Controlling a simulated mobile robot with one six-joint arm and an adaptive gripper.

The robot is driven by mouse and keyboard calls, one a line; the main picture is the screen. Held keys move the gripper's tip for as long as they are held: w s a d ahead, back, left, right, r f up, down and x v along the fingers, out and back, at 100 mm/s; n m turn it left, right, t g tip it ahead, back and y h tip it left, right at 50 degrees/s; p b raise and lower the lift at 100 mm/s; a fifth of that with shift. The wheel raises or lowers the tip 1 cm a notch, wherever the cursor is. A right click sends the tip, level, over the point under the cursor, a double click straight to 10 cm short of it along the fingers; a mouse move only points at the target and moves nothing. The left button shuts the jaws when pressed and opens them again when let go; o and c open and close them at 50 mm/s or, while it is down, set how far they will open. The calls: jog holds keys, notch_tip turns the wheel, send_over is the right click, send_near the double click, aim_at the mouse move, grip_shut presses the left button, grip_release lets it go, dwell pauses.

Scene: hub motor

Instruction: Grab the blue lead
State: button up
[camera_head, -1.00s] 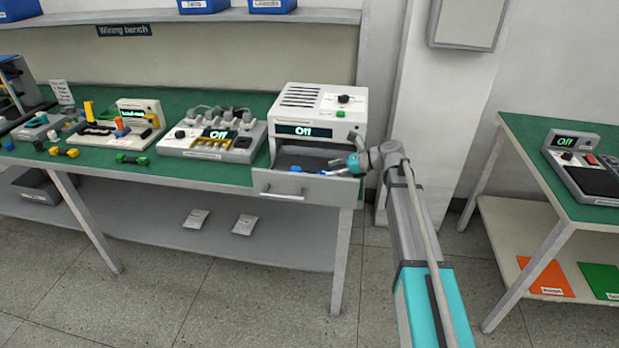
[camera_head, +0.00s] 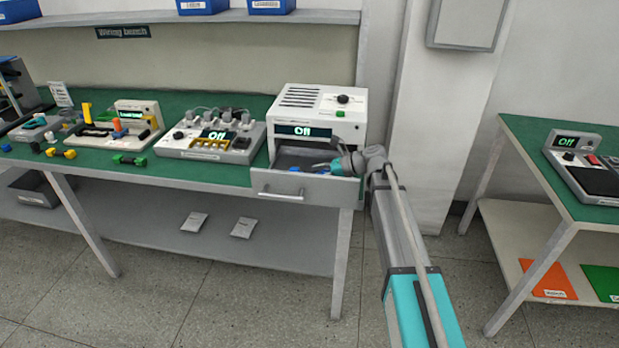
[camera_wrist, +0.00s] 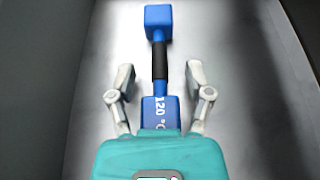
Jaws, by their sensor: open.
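The blue lead (camera_wrist: 159,22) lies on the grey floor of the open drawer (camera_head: 305,188). In the wrist view it has two blue block ends joined by a black middle, and the nearer end is marked "120 °C". My gripper (camera_wrist: 160,78) is open, with one finger on each side of the lead near the black middle and a gap on both sides. In the head view my gripper (camera_head: 325,167) reaches into the drawer from the right. The lead is barely visible there, partly hidden by the drawer front and gripper.
The drawer belongs to a white oven-like unit (camera_head: 318,112) showing "Off". Its walls surround the gripper, with a side wall (camera_wrist: 45,70) at left.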

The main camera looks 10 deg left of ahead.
jog(key=shift+a, duration=0.2)
dwell(0.3)
grip_shut()
